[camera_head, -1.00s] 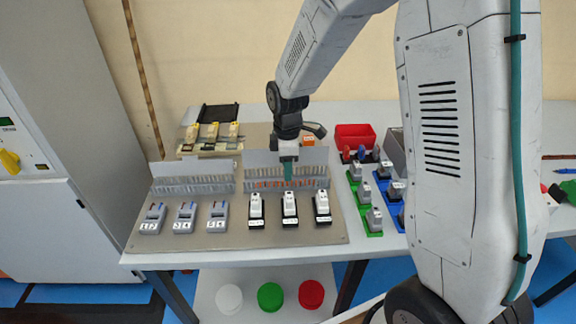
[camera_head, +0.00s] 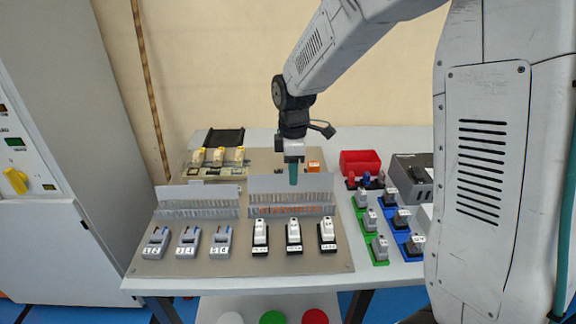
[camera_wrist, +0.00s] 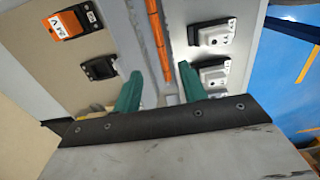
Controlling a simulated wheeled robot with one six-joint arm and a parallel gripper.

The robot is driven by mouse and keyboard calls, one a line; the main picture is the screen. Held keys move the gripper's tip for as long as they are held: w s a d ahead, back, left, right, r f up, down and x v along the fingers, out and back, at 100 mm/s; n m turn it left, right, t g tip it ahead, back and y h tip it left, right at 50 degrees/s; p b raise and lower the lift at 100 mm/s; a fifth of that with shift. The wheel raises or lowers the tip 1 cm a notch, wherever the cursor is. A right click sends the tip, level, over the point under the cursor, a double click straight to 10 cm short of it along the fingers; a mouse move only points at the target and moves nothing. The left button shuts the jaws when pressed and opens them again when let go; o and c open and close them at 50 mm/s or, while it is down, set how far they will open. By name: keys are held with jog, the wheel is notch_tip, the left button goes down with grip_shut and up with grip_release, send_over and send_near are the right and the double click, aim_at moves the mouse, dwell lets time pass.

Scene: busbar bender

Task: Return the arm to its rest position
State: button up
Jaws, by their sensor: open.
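My arm reaches in from the right in the head view and bends down over the workbench. The rack's orange strip (camera_wrist: 158,40) runs beyond the fingers in that view. The lower ends of the fingers overlap the rack in the head view, so I cannot tell how far above it they are.
White-topped black devices (camera_head: 294,235) stand in front of the rack, and grey devices (camera_head: 188,241) stand left of them. A red bin (camera_head: 360,162) and blue and green holders (camera_head: 377,248) are to the right. A tall grey cabinet (camera_head: 60,170) stands at the left.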

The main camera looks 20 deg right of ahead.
jog(key=s+d+r+m, duration=0.1)
jog(key=s+r+m, duration=0.3)
jog(key=s, duration=0.6)
jog(key=s+d+r+m+t, duration=0.1)
jog(key=s+r+m, duration=0.3)
jog(key=s, duration=0.6)
jog(key=s+d+r+m, duration=0.1)
jog(key=s+r+m, duration=0.4)
jog(key=s, duration=0.5)
jog(key=shift+m, duration=0.7)
